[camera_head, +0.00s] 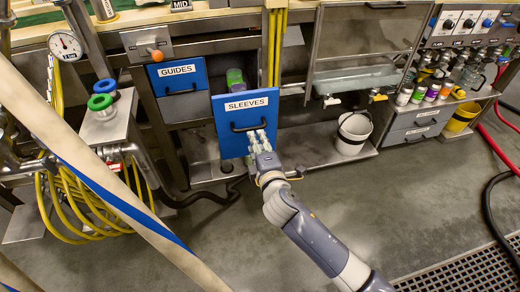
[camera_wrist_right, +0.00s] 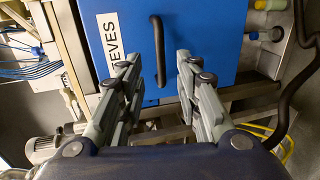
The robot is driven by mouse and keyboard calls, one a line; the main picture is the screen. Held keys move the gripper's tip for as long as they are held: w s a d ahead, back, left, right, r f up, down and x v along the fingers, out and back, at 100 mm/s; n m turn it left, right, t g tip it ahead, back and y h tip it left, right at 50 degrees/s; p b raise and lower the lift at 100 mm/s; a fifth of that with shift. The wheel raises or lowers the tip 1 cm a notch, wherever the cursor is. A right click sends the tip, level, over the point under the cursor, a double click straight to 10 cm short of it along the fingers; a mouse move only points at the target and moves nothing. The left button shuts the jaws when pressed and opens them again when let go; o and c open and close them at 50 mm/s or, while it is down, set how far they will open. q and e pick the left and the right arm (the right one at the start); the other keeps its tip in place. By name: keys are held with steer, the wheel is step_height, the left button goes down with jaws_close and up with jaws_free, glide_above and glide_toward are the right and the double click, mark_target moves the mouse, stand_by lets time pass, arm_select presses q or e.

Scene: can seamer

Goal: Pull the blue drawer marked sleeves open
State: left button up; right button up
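The blue drawer marked SLEEVES (camera_head: 232,135) stands forward of the blue GUIDES drawer (camera_head: 177,78), with a green and purple item (camera_head: 235,78) visible behind its front, so it looks partly out. Its dark bar handle (camera_head: 249,126) runs across the front. In the right wrist view the same blue front (camera_wrist_right: 205,45) shows part of its label, with the handle (camera_wrist_right: 158,45) upright. My right gripper (camera_head: 258,138) is at the drawer front, by the handle. Its fingers (camera_wrist_right: 157,75) are apart, one on each side of the handle, with visible gaps. My left gripper is not in view.
A white bucket (camera_head: 352,132) stands on the low shelf right of the drawer. Yellow hoses (camera_head: 85,205) hang from a metal stand on the left. A beige strip with a blue edge (camera_head: 95,170) crosses the left foreground.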

steer(key=shift+v, duration=1.45)
